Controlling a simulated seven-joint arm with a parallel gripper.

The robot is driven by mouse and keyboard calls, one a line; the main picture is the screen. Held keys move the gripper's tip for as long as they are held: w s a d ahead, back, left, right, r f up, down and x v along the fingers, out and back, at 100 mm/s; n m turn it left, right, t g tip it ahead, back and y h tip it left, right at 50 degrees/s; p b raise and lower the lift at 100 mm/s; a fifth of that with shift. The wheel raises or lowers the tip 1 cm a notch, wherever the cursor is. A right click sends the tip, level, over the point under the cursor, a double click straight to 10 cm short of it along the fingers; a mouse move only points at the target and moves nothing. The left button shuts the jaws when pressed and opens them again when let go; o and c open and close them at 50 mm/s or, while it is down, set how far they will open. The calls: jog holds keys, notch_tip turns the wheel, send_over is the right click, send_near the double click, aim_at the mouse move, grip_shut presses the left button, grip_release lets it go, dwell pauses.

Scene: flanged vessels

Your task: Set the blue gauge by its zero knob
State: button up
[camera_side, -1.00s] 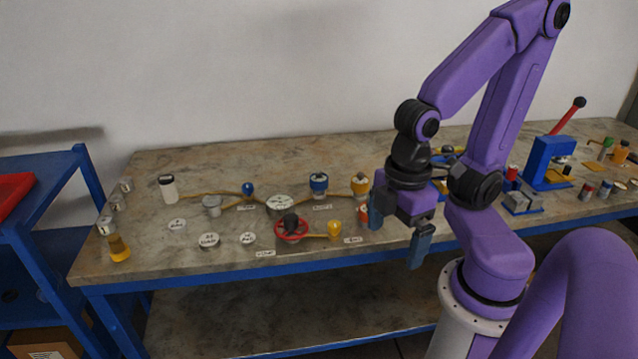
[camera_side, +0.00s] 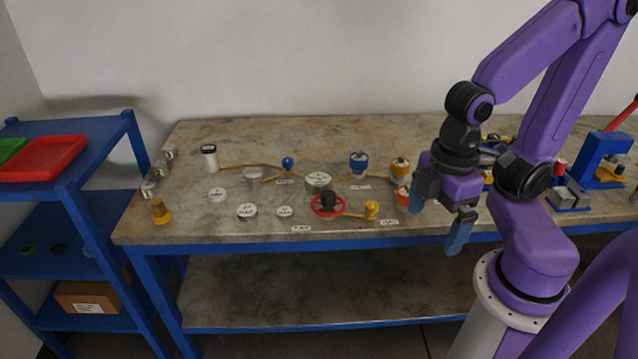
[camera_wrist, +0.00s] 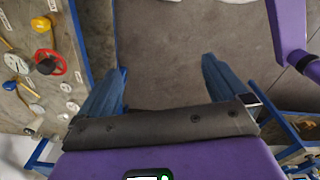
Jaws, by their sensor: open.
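A blue-topped round fitting (camera_side: 358,161) with a pale lower part stands toward the back of the bench, and it looks like the blue gauge. Its zero knob and dial are too small to make out. A smaller blue knob (camera_side: 287,163) stands further left, on the yellow piping. My gripper (camera_side: 438,222) is open and empty, pointing down near the bench's front edge, to the right of and in front of the blue fitting. In the wrist view my gripper's two blue fingers (camera_wrist: 165,64) are wide apart with only grey floor between them.
A red handwheel (camera_side: 328,205), a yellow knob (camera_side: 371,209), a yellow-topped fitting (camera_side: 400,167) and an orange-and-white cup (camera_side: 403,195) stand near the blue fitting. A round flanged lid (camera_side: 318,181) lies left of it. A blue press (camera_side: 602,160) stands right. The bench (camera_side: 230,140) is bare along the back left.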

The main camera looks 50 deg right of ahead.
jog(key=shift+w+a, duration=0.1)
jog(key=shift+w, duration=0.05)
jog(key=c, duration=0.7)
jog(key=w, duration=0.2)
jog(key=w+a+r+m, duration=0.1)
jog(key=w+m, duration=0.1)
jog(key=w, duration=0.1)
jog(key=shift+w+a+r, duration=0.25)
jog(key=shift+w+a, duration=0.05)
jog(key=shift+a, duration=0.05)
jog(key=shift+c, duration=1.4)
jog(key=w+d+r+m, duration=0.1)
jog(key=w+d+m, duration=0.3)
jog(key=w, duration=0.7)
jog(key=w+d+r+m, duration=0.1)
jog(key=w+d+m, duration=0.25)
jog(key=w, duration=0.85)
jog(key=m, duration=0.8)
send_over(360, 151)
notch_tip(360, 151, down, 4)
jog(key=r, duration=0.1)
notch_tip(360, 151, down, 17)
jog(key=shift+w+f, duration=0.1)
jog(key=shift+c, duration=0.4)
